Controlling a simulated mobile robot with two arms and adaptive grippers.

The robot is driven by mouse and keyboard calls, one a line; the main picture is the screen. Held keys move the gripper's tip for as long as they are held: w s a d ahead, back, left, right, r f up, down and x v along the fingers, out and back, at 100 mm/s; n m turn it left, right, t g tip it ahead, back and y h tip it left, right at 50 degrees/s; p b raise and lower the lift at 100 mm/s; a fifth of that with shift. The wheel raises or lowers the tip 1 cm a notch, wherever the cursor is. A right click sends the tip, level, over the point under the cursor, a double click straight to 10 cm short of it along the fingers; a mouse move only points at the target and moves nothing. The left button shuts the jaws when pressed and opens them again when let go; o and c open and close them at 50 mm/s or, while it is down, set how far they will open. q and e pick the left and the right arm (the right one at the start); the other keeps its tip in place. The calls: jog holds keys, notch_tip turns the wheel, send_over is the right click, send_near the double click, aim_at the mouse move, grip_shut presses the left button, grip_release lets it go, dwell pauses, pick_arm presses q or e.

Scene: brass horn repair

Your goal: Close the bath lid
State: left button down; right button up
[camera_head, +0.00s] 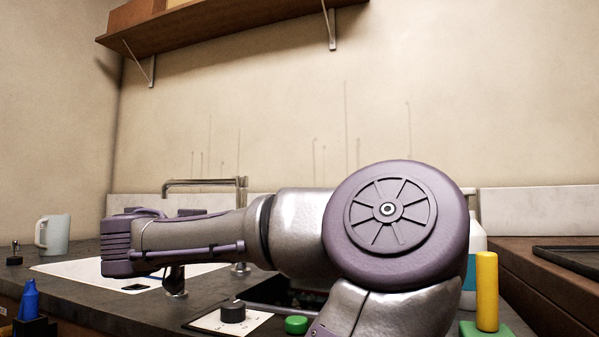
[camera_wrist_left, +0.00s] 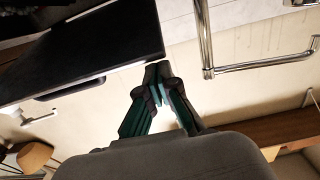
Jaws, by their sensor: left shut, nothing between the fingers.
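A dark flat panel with a bar handle, which looks like the bath lid (camera_wrist_left: 110,50), fills the upper left of the left wrist view. My left gripper (camera_wrist_left: 160,72) is shut and empty, with its fingertips close to the panel's near corner; I cannot tell whether they touch. In the head view my arm crosses the counter and hides the lid and its own fingers. Below the arm the bath shows a white panel (camera_head: 207,320) with a black knob (camera_head: 232,312) and part of a dark opening (camera_head: 290,298). My right gripper is out of view.
A chrome tap (camera_head: 205,183) stands behind the arm; it also shows in the left wrist view (camera_wrist_left: 205,40). A yellow cylinder (camera_head: 487,291) on a green base stands right, a blue bottle (camera_head: 29,300) left, and a mug (camera_head: 52,235) back left. A shelf (camera_head: 220,38) hangs above.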

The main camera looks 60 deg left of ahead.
pick_arm(q)
jog(key=shift+s+d+f+b, duration=0.2)
jog(key=shift+f+b, duration=0.3)
jog(key=shift+f, duration=0.25)
jog(key=shift+s+d+f+b, duration=0.15)
jog(key=shift+f+b, duration=0.35)
jog(key=shift+f, duration=0.25)
